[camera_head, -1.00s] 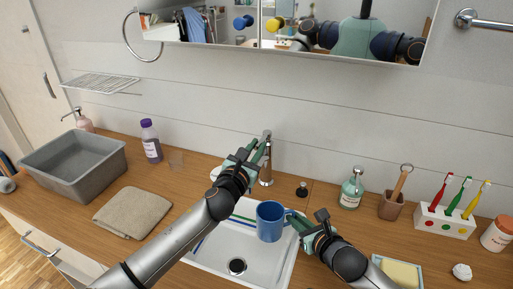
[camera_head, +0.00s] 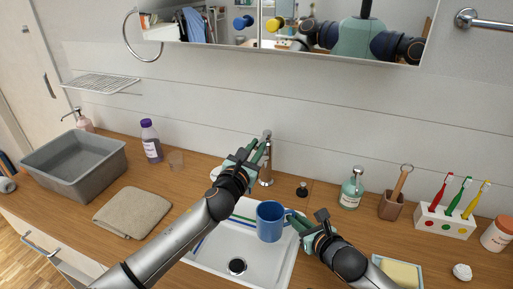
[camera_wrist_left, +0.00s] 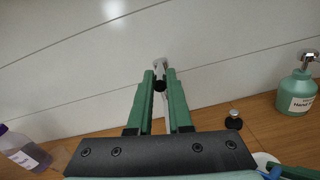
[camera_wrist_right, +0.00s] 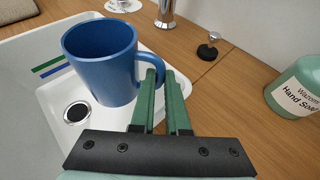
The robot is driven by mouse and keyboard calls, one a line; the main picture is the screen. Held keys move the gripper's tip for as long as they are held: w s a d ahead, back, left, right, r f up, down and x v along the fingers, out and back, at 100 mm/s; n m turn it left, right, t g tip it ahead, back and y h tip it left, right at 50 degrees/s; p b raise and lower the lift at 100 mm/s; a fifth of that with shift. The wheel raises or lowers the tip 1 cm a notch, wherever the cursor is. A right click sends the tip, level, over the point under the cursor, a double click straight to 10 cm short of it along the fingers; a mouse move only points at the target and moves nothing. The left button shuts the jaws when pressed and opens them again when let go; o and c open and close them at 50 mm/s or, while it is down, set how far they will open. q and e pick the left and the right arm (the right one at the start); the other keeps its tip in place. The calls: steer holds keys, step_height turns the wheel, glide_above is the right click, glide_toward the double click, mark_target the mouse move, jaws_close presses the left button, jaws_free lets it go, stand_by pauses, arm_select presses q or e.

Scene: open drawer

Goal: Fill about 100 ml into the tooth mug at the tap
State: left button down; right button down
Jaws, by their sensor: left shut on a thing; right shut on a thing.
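The blue tooth mug (camera_head: 270,222) is upright over the white sink basin, below and in front of the tap (camera_head: 266,172). My right gripper (camera_head: 297,221) is shut on the mug's handle, to the right of its body. The mug also shows in the right wrist view (camera_wrist_right: 100,62), its inside partly visible and no water seen. My left gripper (camera_head: 262,152) is shut on the top of the tap, at its lever; in the left wrist view the tap's head (camera_wrist_left: 160,66) shows between the fingers. No water stream is visible, though the spout is partly hidden.
The sink (camera_head: 205,262) holds a dark drain (camera_head: 237,267) and coloured strips. A black stopper (camera_head: 302,189) and soap bottle (camera_head: 352,188) stand right of the tap. A grey tub (camera_head: 75,185), towel (camera_head: 133,212) and purple-capped bottle (camera_head: 151,142) are at left.

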arm_select(q)
steer(key=shift+s+d+f+n+t+y, duration=0.1)
steer(key=shift+d+n+t+y, duration=0.15)
steer(key=shift+d+n+y, duration=0.4)
steer(key=shift+s+d+r+n+t+y, duration=0.1)
steer(key=shift+n+t+y, duration=0.2)
steer(key=shift+y, duration=0.65)
steer(key=shift+s+d+f+n+t+y, duration=0.15)
steer(key=shift+d+n+y, duration=0.35)
steer(key=shift+y, duration=0.3)
steer(key=shift+a, duration=0.1)
steer(key=c, duration=0.8)
jaws_free()
steer(key=shift+c, duration=0.2)
steer(key=s+a, duration=0.1)
steer(key=s, duration=1)
steer(key=shift+s+a, duration=0.4)
